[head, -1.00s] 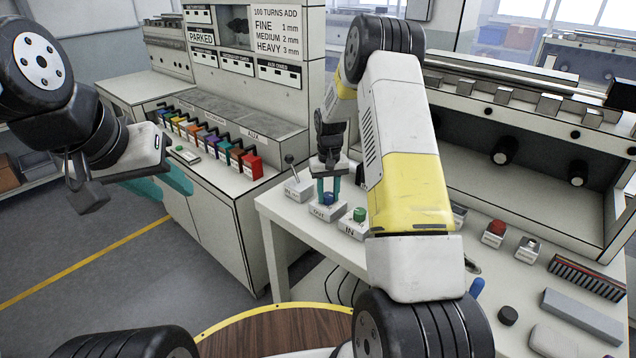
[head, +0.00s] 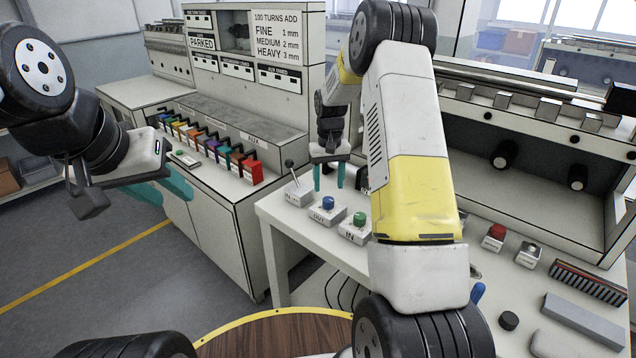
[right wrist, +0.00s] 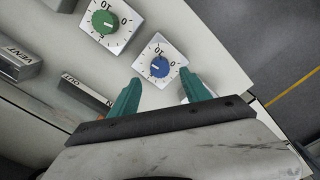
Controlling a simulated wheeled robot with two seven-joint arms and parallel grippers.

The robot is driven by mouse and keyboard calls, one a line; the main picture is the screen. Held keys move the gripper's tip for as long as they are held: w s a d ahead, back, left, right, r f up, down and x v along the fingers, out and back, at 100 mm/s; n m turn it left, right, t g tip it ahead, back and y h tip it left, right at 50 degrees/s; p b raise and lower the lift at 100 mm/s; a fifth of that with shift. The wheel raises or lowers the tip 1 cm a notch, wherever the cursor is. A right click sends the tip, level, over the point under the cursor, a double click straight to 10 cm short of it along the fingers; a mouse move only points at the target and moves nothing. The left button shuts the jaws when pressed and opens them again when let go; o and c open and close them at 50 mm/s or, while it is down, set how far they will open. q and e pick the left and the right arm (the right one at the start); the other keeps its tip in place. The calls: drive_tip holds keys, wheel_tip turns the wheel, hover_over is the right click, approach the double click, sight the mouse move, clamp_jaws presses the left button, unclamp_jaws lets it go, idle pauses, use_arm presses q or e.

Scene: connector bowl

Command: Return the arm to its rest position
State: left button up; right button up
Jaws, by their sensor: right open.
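My right gripper (head: 328,178) is open and empty, fingers pointing down, above and behind the blue knob (head: 328,203) on the OUT block. In the right wrist view the teal fingers (right wrist: 161,94) stand apart, with the blue dial knob (right wrist: 160,67) beyond them, clear of both. A green knob (head: 360,219) on the IN block is beside it; it also shows in the right wrist view (right wrist: 104,22). My right arm's white and yellow links reach up over the bench. My left gripper (head: 168,190) hangs at the left over the floor; its finger gap is unclear.
A lever switch (head: 297,190) stands left of the knobs, close to the right gripper. A red button (head: 495,232) and a grey block (head: 584,318) are on the bench (head: 300,232) at right. Coloured bins line the cabinet behind. Open floor lies at left.

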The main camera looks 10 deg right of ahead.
drive_tip(key=shift+r, duration=0.8)
drive_tip(key=shift+r, duration=0.1)
drive_tip(key=s+a+r+t+y, duration=0.1)
drive_tip(key=s+r+t, duration=0.1)
drive_tip(key=s+r, duration=0.6)
drive_tip(key=s+a+r+t, duration=0.1)
drive_tip(key=s+r, duration=0.5)
drive_tip(key=r, duration=0.5)
drive_tip(key=s+a+r+t, duration=0.1)
drive_tip(key=s, duration=0.8)
drive_tip(key=s+a+r+t+y, duration=0.1)
drive_tip(key=s+r+t, duration=0.1)
drive_tip(key=s, duration=0.8)
drive_tip(key=shift+a, duration=0.3)
drive_tip(key=shift+r, duration=0.1)
